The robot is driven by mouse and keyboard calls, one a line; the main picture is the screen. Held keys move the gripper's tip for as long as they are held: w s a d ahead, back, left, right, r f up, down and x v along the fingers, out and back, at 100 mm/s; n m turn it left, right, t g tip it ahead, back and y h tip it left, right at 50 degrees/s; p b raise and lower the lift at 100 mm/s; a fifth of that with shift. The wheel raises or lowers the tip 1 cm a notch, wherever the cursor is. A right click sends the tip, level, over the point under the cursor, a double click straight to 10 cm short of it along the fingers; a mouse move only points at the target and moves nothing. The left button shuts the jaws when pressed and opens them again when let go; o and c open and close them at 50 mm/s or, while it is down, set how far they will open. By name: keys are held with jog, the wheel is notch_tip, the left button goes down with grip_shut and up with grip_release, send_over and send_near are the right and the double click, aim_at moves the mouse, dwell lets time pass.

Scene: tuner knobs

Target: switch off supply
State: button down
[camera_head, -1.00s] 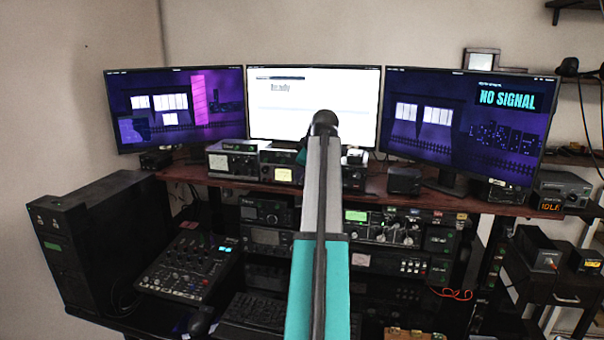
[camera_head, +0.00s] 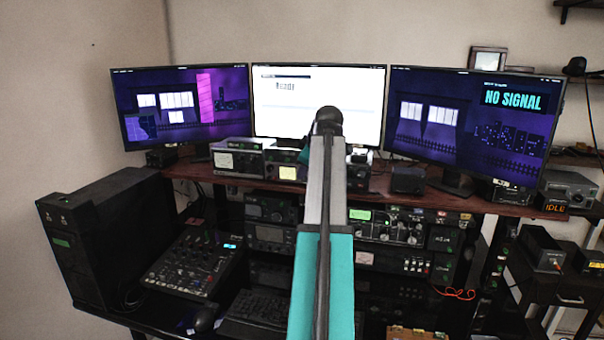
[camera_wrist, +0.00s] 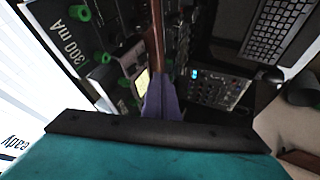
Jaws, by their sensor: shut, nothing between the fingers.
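No unit is clearly readable as the supply. A grey box (camera_head: 567,187) with an orange "IDLE" display (camera_head: 555,208) stands at the far right in the head view. Radio units with dials and knobs (camera_head: 385,226) fill the shelves under the monitors. My arm in the head view hides the middle of the rack, and my gripper is hidden there. In the wrist view my gripper (camera_wrist: 162,97) shows as purple fingers closed together, with nothing between them. A panel marked "300 mA" with green knobs (camera_wrist: 78,42) is up and left of the fingers. I cannot tell if they touch anything.
Three monitors stand on the wooden shelf (camera_head: 480,203); the middle one (camera_head: 318,105) is white. A mixer (camera_head: 195,262) with a lit blue display lies on the desk left of a keyboard (camera_head: 258,308). A black tower (camera_head: 105,235) stands at the left.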

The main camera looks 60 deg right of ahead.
jog(key=d+r+b+v, duration=0.1)
jog(key=v, duration=0.7)
jog(key=shift+d, duration=0.2)
jog(key=shift+r, duration=0.1)
dwell(0.4)
